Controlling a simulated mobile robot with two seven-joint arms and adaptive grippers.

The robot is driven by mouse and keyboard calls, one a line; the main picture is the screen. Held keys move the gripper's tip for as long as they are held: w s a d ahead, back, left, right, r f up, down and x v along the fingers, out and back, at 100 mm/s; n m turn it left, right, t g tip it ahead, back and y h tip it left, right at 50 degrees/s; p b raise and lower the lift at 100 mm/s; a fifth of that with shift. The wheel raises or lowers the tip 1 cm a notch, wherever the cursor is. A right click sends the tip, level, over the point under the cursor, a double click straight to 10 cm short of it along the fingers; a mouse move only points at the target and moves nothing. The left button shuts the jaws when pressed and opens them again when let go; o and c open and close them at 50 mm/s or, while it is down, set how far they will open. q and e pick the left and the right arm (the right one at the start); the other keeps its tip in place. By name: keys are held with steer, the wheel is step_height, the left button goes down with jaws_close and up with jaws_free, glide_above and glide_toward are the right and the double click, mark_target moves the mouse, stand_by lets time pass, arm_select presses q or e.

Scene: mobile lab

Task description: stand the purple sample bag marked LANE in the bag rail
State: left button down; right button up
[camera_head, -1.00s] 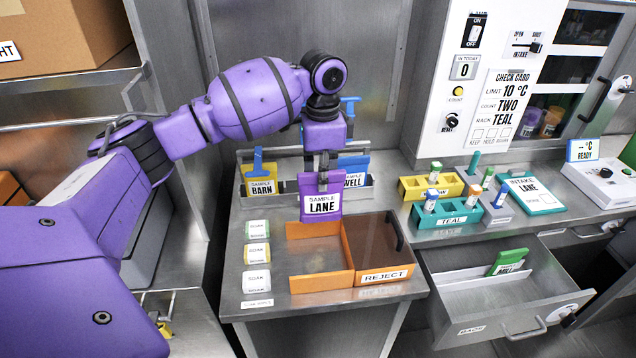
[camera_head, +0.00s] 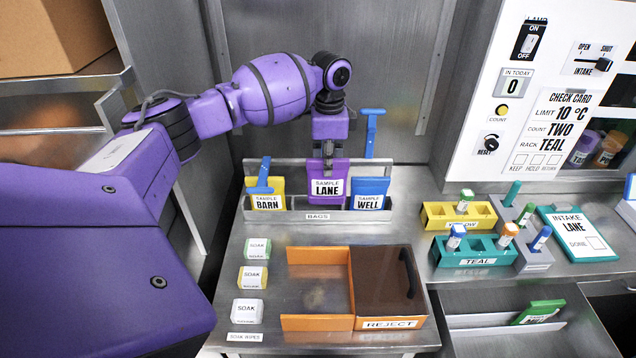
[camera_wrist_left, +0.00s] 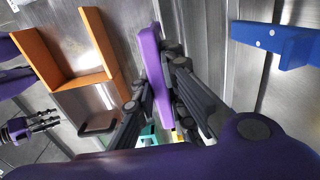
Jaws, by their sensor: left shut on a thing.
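The purple sample bag marked LANE (camera_head: 328,187) stands upright in the head view, its label facing out. My left gripper (camera_head: 328,160) is shut on its top edge from above. The bag is between the yellow BARN bag (camera_head: 267,202) and the blue WELL bag (camera_head: 369,202), at the bag rail (camera_head: 290,216). Its lower edge meets the top of the rail's front wall; I cannot tell whether it rests on the bottom. The left wrist view shows the bag (camera_wrist_left: 151,60) edge-on between the fingers. A small dark gripper, apparently my right one (camera_wrist_left: 45,121), shows there.
An orange open tray (camera_head: 318,322) and the brown-lidded REJECT bin (camera_head: 388,280) stand in front of the rail. Several SOAK wipe packs (camera_head: 253,277) lie left. Blue clips rise at the BARN bag and behind the WELL bag. Vial racks (camera_head: 478,250) stand right.

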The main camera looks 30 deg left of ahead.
mark_target(318, 178)
arm_select(q)
steer(key=a+f, duration=0.1)
steer(key=f+b, duration=0.1)
steer(key=f, duration=0.1)
steer(key=w+a+f, duration=0.1)
steer(key=f, duration=0.1)
steer(key=shift+a+b, duration=0.3)
steer(key=shift+a, duration=0.05)
steer(key=shift+a+f, duration=0.1)
steer(key=shift+a, duration=0.2)
steer(key=f, duration=0.1)
steer(key=f+b, duration=0.1)
steer(key=f, duration=0.1)
steer(key=shift+w+a+f+b, duration=0.15)
steer(key=shift+a+f+b, duration=0.1)
steer(key=shift+f+b, duration=0.1)
steer(key=shift+r, duration=0.25)
steer(key=shift+f, duration=0.2)
steer(key=c, duration=1.8)
jaws_free()
steer(key=shift+w+r, duration=0.1)
steer(key=shift+r, duration=0.45)
step_height(318, 178, up, 11)
steer(key=shift+r, duration=0.15)
arm_select(e)
steer(key=f, duration=0.2)
steer(key=s, duration=0.1)
steer(key=shift+d+f, duration=0.35)
steer(key=shift+f, duration=0.05)
